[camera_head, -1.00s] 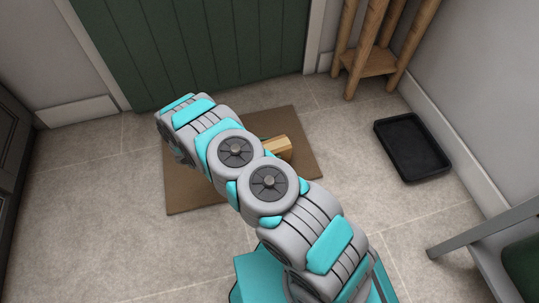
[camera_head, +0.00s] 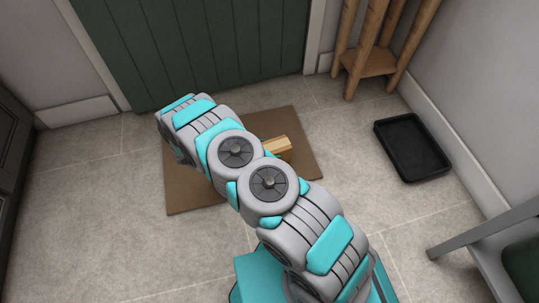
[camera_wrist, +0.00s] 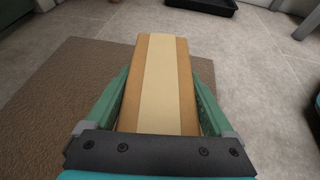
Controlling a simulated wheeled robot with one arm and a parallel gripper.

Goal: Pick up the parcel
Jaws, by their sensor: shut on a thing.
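The parcel (camera_wrist: 160,85) is a tan cardboard box with a paler strip of tape along its top. In the wrist view it lies between the two green fingers of my gripper (camera_wrist: 162,105), which are shut on its sides. In the head view only one end of the parcel (camera_head: 278,145) shows past my arm, over the brown doormat (camera_head: 190,197). My arm hides the rest of it and my gripper there. I cannot tell whether the parcel touches the mat (camera_wrist: 52,90).
A black boot tray (camera_head: 412,147) lies on the tiles at the right; its edge shows in the wrist view (camera_wrist: 205,5). A wooden stand (camera_head: 372,62) is at the back right. A green door (camera_head: 190,50) closes the back. Open tiles lie left of the mat.

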